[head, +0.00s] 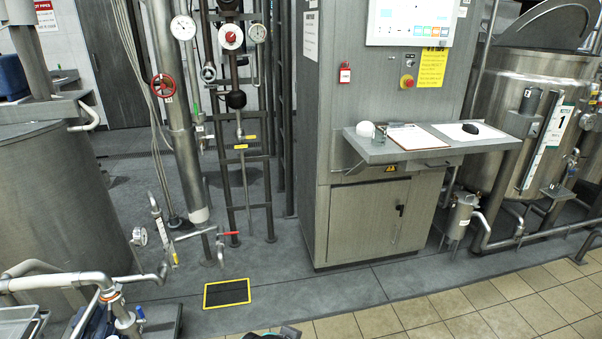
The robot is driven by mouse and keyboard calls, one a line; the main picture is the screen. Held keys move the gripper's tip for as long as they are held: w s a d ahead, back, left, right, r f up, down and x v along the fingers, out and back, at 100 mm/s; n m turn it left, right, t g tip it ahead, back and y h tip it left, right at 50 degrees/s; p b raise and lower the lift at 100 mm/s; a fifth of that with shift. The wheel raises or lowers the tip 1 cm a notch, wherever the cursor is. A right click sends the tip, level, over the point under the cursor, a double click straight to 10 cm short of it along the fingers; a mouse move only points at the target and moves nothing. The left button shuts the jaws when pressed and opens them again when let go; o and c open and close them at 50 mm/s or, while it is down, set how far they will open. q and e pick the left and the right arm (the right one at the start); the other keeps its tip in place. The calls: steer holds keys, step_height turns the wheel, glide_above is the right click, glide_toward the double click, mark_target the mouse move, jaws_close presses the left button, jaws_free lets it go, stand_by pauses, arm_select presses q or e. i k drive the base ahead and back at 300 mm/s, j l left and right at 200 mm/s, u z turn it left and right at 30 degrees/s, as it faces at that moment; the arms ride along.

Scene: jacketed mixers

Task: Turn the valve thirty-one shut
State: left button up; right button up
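No tag that I can read as thirty-one shows, so I cannot tell which valve it is. A red handwheel (163,85) sits on the thick vertical pipe at the left. A valve with a red lever (229,234) is low on the pipework, its lever lying roughly level. Small yellow tags (240,147) mark the pipe rack behind. A valve with a blue handle (140,313) is on the pipe at the bottom left. Neither gripper can be made out. A small dark piece shows at the bottom edge, too cut off to identify.
A steel control cabinet (370,222) with a shelf (378,153) stands in the middle. Steel tanks stand at the left (55,200) and right (512,95). A yellow-edged dark floor plate (227,293) lies before the pipes. The tiled floor (480,300) at the front right is clear.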

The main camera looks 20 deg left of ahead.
mark_target(138, 307)
steer(key=i+u, duration=0.3)
steer(key=i, duration=0.25)
steer(key=i+u, duration=0.3)
steer(key=i, duration=0.2)
steer(key=i+l+u, duration=0.3)
steer(key=i, duration=0.25)
steer(key=i+j+u, duration=0.1)
steer(key=i+u, duration=0.7)
steer(key=i+l+u, duration=0.25)
steer(key=i+u, duration=0.15)
steer(key=i, duration=0.15)
steer(key=i+u, duration=0.15)
steer(key=u, duration=0.3)
steer(key=i+l+u, duration=0.1)
steer(key=u, duration=0.3)
steer(key=i+l+u, duration=0.15)
steer(key=u, duration=0.3)
steer(key=i+l+u, duration=0.15)
steer(key=u, duration=0.25)
steer(key=l+u, duration=0.2)
steer(key=u, duration=0.25)
steer(key=i+l+u, duration=0.1)
steer(key=u, duration=0.35)
steer(key=l+u, duration=0.4)
steer(key=i+l+u, duration=0.1)
steer(key=u, duration=0.35)
steer(key=l+u, duration=0.4)
steer(key=k+j, duration=0.05)
steer(key=j, duration=0.05)
